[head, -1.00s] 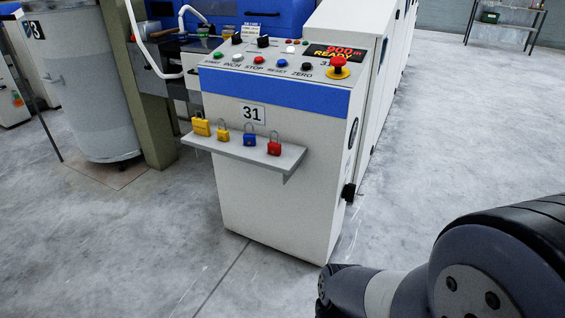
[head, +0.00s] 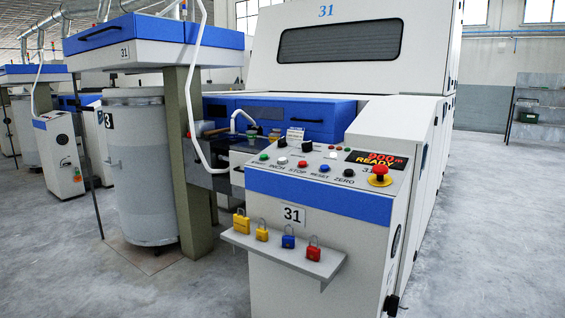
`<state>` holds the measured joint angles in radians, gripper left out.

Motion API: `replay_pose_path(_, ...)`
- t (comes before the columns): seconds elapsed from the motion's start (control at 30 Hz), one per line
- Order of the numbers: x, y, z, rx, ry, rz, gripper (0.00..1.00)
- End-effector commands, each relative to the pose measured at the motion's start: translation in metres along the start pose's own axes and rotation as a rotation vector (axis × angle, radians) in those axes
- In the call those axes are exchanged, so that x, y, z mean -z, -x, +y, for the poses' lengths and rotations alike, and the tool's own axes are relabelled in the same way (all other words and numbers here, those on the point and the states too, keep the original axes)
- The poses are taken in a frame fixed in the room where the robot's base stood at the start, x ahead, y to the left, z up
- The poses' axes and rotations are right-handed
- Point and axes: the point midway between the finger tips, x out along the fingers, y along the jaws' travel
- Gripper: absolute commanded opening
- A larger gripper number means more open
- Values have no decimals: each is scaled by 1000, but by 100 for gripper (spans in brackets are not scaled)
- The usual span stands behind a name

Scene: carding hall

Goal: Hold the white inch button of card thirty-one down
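The control stand of card thirty-one (head: 268,212) is at the centre right in the head view, with a white plate reading 31. Its sloped panel has a front row of buttons. The white inch button (head: 282,160) is between the green button (head: 264,157) and the red stop button (head: 303,164), with the INCH label below it. Nothing touches or covers it. My gripper is not in view.
A red mushroom emergency button (head: 379,173) rises at the panel's right. A shelf (head: 282,256) with several padlocks juts from the stand's front. The floor at right is clear.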

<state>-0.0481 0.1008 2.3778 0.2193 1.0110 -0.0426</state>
Motion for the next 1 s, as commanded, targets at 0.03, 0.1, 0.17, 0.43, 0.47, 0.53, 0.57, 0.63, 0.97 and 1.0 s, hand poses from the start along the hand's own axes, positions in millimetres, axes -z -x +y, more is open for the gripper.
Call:
replay_pose_path(0.03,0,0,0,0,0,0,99)
replay_pose_path(0.1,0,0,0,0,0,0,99)
replay_pose_path(0.17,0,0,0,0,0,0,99)
replay_pose_path(0.43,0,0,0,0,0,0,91)
replay_pose_path(0.47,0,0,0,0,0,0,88)
replay_pose_path(0.53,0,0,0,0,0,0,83)
replay_pose_path(0.57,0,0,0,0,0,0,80)
replay_pose_path(0.63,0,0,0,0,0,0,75)
replay_pose_path(0.97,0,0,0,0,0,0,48)
replay_pose_path(1.0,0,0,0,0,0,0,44)
